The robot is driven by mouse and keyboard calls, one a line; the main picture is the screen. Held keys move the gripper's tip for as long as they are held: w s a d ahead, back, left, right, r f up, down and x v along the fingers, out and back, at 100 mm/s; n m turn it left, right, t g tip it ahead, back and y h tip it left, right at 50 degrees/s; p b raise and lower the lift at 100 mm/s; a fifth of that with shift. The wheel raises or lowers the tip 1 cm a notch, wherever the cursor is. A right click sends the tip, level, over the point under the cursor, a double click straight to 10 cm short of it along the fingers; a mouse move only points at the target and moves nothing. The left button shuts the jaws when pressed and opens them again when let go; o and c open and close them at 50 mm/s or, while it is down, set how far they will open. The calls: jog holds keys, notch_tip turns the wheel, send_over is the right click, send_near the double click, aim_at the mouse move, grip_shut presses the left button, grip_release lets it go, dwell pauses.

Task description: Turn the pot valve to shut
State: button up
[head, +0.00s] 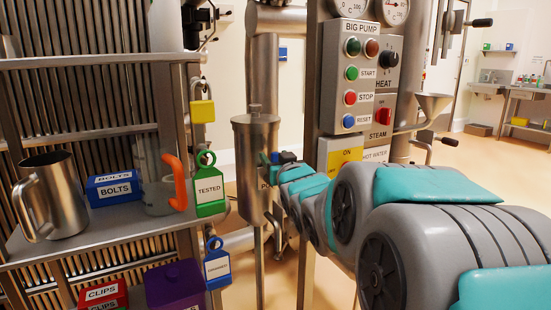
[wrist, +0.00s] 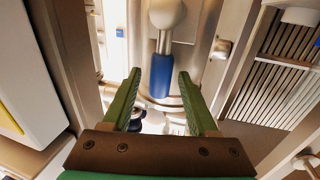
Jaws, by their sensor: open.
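The steel pot (head: 255,165) stands in the middle of the head view, its label mostly hidden by my arm. In the wrist view a valve lever with a blue grip (wrist: 161,78) hangs from a round metal ball (wrist: 166,13). My gripper (wrist: 160,74) is open, with its two green fingers apart. The blue grip shows in the gap between the fingertips, with a finger on either side. I cannot tell how deep it lies between them, and no contact shows. In the head view my arm covers the valve and most of the gripper.
A control panel (head: 349,75) with buttons stands behind my arm. A shelf at left holds a steel jug (head: 49,195), a blue BOLTS box (head: 114,188) and an orange-handled mug (head: 160,195). A green TESTED tag (head: 209,190) hangs from its edge, close to the pot.

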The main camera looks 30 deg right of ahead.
grip_shut()
dwell(0.3)
jog(key=shift+f, duration=0.1)
dwell(0.9)
